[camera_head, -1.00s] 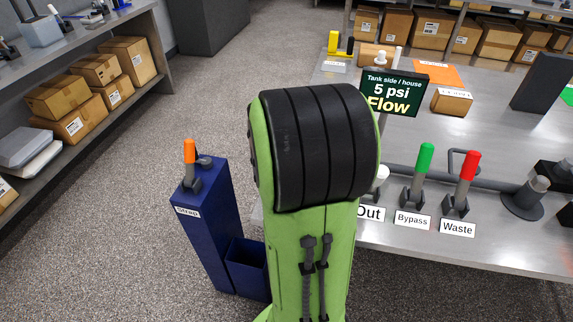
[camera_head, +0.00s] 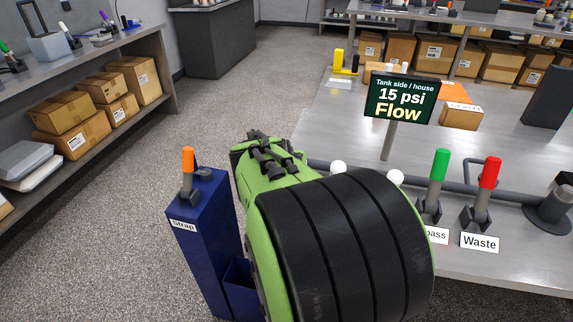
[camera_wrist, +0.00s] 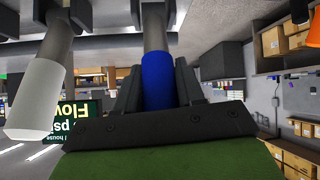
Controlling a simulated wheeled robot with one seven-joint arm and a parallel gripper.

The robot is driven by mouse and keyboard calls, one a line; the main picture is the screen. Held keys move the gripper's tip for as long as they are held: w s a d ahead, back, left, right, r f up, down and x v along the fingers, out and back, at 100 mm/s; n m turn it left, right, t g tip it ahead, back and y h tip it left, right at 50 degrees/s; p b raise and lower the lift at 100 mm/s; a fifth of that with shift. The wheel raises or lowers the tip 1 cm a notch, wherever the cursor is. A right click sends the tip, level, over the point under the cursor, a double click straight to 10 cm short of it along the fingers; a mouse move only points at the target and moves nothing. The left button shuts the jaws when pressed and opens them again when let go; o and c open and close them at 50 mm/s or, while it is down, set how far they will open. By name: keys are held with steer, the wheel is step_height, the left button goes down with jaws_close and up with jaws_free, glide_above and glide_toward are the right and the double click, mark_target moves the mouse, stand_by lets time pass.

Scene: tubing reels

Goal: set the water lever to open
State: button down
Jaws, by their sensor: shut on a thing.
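In the wrist view, which is upside down, my gripper (camera_wrist: 157,84) is shut around the blue handle (camera_wrist: 157,68) of a lever with a grey shaft. A white-handled lever (camera_wrist: 36,98) stands beside it. No label shows on the blue lever, so I cannot read its name or setting. In the head view my green and black arm hides my gripper and the blue handle. Two white knobs (camera_head: 396,177) show past the arm. The sign (camera_head: 400,98) reads "Tank side / house 15 psi Flow".
A green lever (camera_head: 439,172) with a partly hidden label and a red lever (camera_head: 489,174) labelled "Waste" stand right of my arm on the metal bench (camera_head: 350,125). A blue stand (camera_head: 205,235) labelled "Strap", with an orange-handled lever (camera_head: 187,160), is at left. The floor left of it is clear.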

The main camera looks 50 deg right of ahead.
steer(key=c, duration=0.8)
jaws_free()
steer(key=shift+a, duration=0.1)
steer(key=p+v, duration=0.4)
steer(key=v, duration=1.1)
steer(key=shift+s+a+r, duration=0.2)
steer(key=shift+s, duration=0.05)
steer(key=shift+a+p, duration=0.1)
steer(key=shift+p, duration=0.2)
